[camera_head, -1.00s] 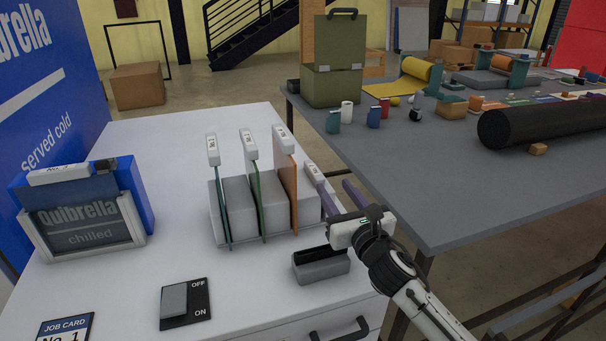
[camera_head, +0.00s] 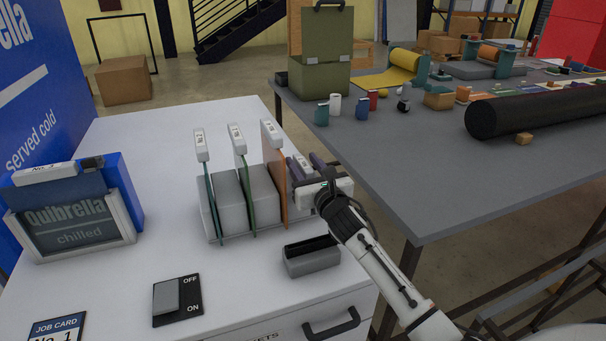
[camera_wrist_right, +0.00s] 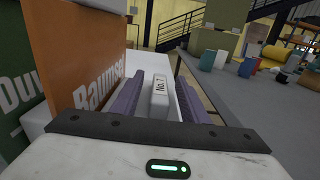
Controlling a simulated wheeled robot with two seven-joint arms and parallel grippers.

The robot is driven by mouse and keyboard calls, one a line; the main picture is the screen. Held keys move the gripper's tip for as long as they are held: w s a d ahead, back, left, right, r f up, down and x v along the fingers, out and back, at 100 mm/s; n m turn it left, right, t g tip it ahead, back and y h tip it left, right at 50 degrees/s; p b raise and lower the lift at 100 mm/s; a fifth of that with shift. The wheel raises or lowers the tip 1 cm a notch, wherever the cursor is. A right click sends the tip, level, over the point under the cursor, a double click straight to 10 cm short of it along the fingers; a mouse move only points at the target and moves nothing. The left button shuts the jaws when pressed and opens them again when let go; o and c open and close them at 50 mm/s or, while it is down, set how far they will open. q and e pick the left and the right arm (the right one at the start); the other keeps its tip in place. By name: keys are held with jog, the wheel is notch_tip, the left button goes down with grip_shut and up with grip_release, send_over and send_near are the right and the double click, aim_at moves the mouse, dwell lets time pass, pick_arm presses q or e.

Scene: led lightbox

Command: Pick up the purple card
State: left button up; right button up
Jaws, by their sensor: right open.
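The card's body is mostly hidden by my gripper and the handle. A gap shows on each side of the handle in the wrist view. The right gripper (camera_head: 307,162) reaches in from the right in the head view. My left gripper is out of view.
An orange card (camera_head: 275,185) and two green-edged cards (camera_head: 240,190) stand to the left in the rack. A grey open box (camera_head: 312,258) sits just in front. A switch (camera_head: 177,298) and blue lightbox (camera_head: 75,215) stand left. A grey table (camera_head: 410,170) lies right.

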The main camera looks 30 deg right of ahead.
jog(key=shift+c, duration=0.5)
grip_shut()
notch_tip(320, 180, up, 18)
jog(key=p, duration=0.2)
jog(key=shift+p, duration=0.4)
